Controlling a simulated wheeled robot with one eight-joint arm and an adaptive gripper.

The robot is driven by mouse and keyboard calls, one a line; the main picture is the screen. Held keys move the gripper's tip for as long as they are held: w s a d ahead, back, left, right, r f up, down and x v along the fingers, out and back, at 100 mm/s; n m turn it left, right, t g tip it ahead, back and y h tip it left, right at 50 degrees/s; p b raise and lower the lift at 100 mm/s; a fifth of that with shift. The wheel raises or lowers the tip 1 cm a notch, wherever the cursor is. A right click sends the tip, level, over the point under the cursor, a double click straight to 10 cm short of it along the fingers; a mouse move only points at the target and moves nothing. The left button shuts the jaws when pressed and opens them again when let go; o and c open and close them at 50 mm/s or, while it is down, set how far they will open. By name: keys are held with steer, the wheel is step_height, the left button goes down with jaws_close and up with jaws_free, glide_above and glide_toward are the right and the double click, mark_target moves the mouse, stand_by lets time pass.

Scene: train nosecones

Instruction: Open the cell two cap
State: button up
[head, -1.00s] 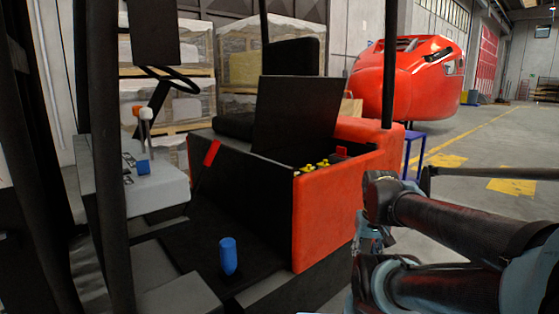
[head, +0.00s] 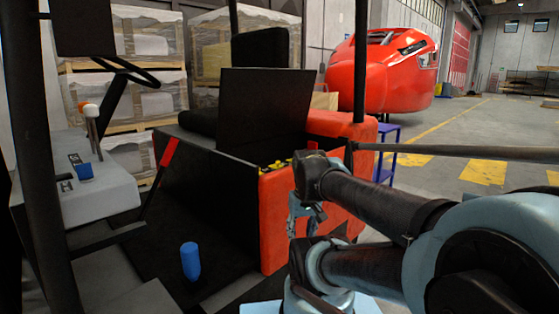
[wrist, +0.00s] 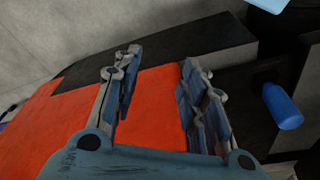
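Yellow caps (head: 276,165) show as a small row inside the battery compartment of a red and black vehicle. My arm hides part of that row, and I cannot tell which cap is cell two's. A raised black lid (head: 265,110) stands behind them. My gripper (head: 303,212) hangs outside the vehicle's red side panel (head: 275,225), below the compartment rim. No yellow cap shows in the wrist view.
A blue cylinder (head: 190,261) stands on the vehicle's black floor. A red-handled lever (head: 168,152) rises left of the compartment. A dark post (head: 361,60) stands at the vehicle's right corner. A blue stand (head: 386,152) and red train nosecone (head: 383,70) are beyond, with open floor at right.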

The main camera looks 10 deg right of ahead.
steer(key=w+r+n+y, duration=0.2)
steer(key=w+r+n, duration=0.3)
steer(key=w+r, duration=1.15)
steer(key=w+d+r+n+y, duration=0.1)
steer(key=w+d+r+n, duration=0.15)
steer(key=w, duration=0.55)
steer(key=w+d+r+n, duration=0.2)
steer(key=w+r, duration=0.2)
steer(key=w, duration=0.4)
steer(key=w+d+r+n+y, duration=0.1)
steer(key=w+d+r+n, duration=0.15)
steer(key=w, duration=0.55)
steer(key=shift+m, duration=0.4)
steer(key=x, duration=1.7)
steer(key=shift+a+r, duration=0.1)
steer(key=shift+a, duration=0.1)
jaws_close()
